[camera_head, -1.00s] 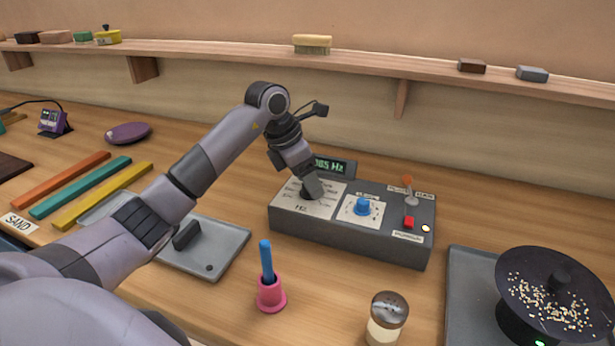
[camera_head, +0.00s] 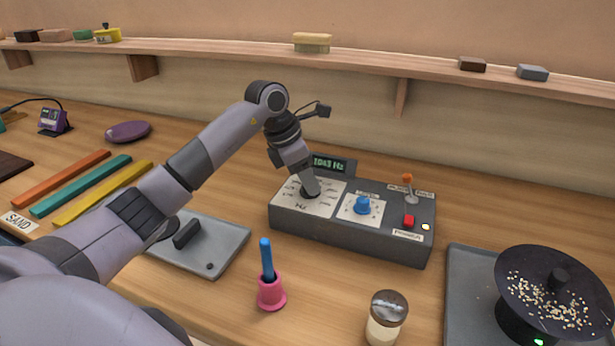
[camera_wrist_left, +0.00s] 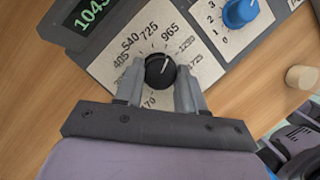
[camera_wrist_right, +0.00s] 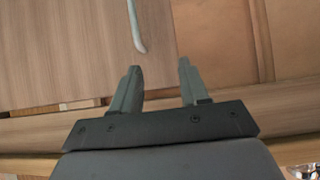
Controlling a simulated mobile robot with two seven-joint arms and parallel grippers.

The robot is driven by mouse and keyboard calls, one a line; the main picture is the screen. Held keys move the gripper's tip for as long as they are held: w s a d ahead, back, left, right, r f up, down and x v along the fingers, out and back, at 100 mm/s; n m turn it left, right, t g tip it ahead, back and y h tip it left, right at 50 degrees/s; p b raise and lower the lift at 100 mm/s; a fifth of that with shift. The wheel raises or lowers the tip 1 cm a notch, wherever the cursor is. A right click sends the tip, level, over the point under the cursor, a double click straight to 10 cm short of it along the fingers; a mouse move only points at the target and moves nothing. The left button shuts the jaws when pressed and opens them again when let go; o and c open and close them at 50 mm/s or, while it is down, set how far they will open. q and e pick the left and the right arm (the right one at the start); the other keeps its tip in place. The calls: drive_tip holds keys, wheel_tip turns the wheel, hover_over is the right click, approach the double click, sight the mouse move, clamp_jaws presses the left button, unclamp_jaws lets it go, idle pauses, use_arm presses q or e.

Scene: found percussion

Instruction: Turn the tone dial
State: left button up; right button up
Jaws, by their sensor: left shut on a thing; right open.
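The tone dial is a black knob (camera_wrist_left: 160,70) with a white pointer line, on a pale plate marked with frequencies. In the left wrist view the pointer is near the 965 mark. My left gripper (camera_wrist_left: 160,82) is shut on the dial, one finger on each side. In the head view the left gripper (camera_head: 311,190) comes down on the dial from above and hides most of it. The display (camera_head: 329,163) behind the dial reads 1043 Hz. The dial sits on a dark grey control box (camera_head: 345,238). My right gripper (camera_wrist_right: 157,88) is open and empty, away from the box.
A blue knob (camera_head: 362,204), a red button (camera_head: 408,220) and an orange-tipped lever (camera_head: 408,181) are on the same box. A pink holder with a blue stick (camera_head: 270,292) and a glass shaker (camera_head: 386,318) stand in front. A dark dish with grains (camera_head: 553,290) is at right.

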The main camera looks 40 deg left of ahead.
use_arm(q)
drive_tip(key=shift+w+a+m+g+h, duration=0.1)
drive_tip(key=shift+m+g+h, duration=0.45)
drive_tip(key=shift+m, duration=1.45)
drive_tip(key=o, duration=1)
drive_tip(key=shift+b+v, duration=0.35)
drive_tip(key=shift+v, duration=3.3)
